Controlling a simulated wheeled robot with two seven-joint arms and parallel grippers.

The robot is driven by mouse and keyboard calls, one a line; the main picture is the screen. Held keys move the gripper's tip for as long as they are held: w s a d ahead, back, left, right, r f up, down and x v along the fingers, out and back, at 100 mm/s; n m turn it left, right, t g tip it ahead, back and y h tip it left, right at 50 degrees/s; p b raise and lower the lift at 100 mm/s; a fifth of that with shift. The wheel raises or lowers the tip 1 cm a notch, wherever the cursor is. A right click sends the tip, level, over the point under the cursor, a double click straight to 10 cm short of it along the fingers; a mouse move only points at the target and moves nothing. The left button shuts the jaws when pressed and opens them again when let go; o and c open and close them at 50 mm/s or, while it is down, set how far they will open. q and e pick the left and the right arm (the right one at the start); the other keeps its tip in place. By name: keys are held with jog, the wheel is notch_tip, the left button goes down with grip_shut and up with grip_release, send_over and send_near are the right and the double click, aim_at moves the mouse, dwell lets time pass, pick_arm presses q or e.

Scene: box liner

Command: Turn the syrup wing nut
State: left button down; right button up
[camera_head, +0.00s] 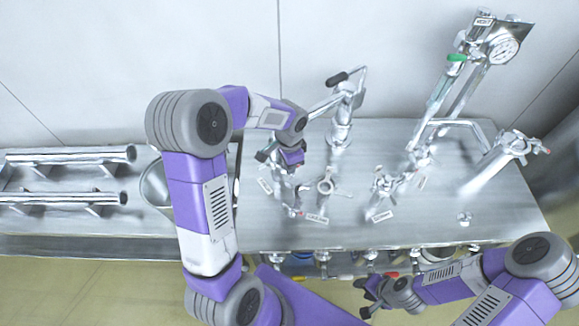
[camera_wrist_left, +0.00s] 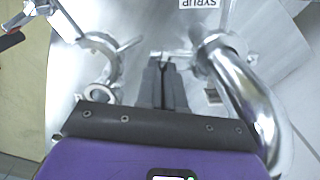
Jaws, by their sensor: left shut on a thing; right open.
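The syrup label (camera_wrist_left: 198,3) shows upside down at the top of the left wrist view, beside a bent shiny pipe (camera_wrist_left: 240,85). My left gripper (camera_wrist_left: 160,62) is shut at the fitting just below this label. A small part of the metal wing nut (camera_wrist_left: 157,54) shows at its fingertips; the fingers hide the rest. In the head view my left gripper (camera_head: 277,158) reaches down over the leftmost fitting on the steel table and hides most of it. My right gripper (camera_head: 377,292) is open and empty, in front of the table's front edge.
More clamped fittings stand on the steel table (camera_head: 430,220), one in the middle (camera_head: 326,187) and one right of it (camera_head: 381,186). A tall pipe with a gauge (camera_head: 503,49) stands at the back right. Pipes on a rack (camera_head: 65,155) lie at left.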

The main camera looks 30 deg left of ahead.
pick_arm(q)
jog(key=shift+n+b, duration=0.55)
jog(key=shift+n, duration=1.25)
jog(key=c, duration=1.3)
grip_release()
jog(key=shift+o, duration=0.2)
notch_tip(320, 180, up, 8)
jog(key=shift+f+p, duration=0.15)
jog(key=shift+p, duration=0.2)
